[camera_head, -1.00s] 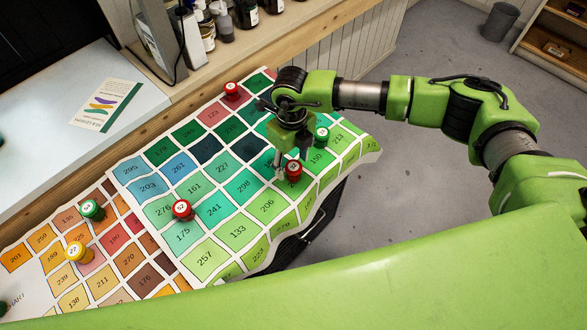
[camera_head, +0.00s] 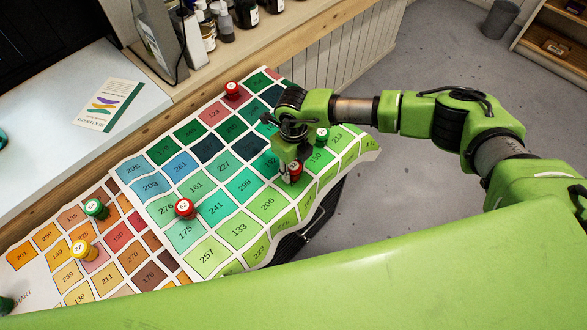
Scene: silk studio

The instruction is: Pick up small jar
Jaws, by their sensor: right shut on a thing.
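A small red-capped jar (camera_head: 296,168) stands on the green part of the colour chart (camera_head: 205,285). My right gripper (camera_head: 291,174) points down over it and is shut on it, with the fingers at the jar's sides. The jar's base looks to be at or very near the chart; I cannot tell whether there is a gap. Other small jars stand on the charts: a red one marked 52 (camera_head: 185,208), a red one at the back (camera_head: 232,91), and a green-capped one (camera_head: 321,136) just right of my gripper. My left gripper is not in view.
A green-capped jar (camera_head: 96,208) and a yellow-capped jar (camera_head: 84,250) stand on the orange chart at left. Dark bottles (camera_head: 246,14) line the back shelf. A leaflet (camera_head: 107,104) lies on the pale counter (camera_head: 50,150). The grey floor at right is open.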

